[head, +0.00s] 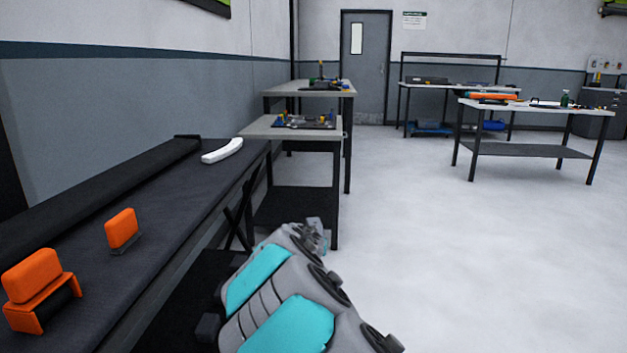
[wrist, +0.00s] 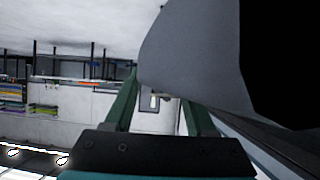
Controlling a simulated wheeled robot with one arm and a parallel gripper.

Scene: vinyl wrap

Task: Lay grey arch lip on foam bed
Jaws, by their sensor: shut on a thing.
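In the wrist view my gripper (wrist: 160,92) has two green fingers, shut on a smooth grey piece with a curved edge, the grey arch lip (wrist: 195,55). The piece fills much of the upper right of that view, close to the camera. In the head view my arm reaches away at the lower middle, right of the long dark bench; the fingers and the held piece cannot be made out there. The bench's dark, matt top (head: 160,195) may be the foam bed; I cannot tell for sure.
On the dark bench lie a white curved piece (head: 222,151) at the far end and two orange blocks (head: 122,228) (head: 32,276) nearer. A small grey table (head: 262,127) with tools stands beyond. Another workbench (head: 528,108) stands at right. The floor between is clear.

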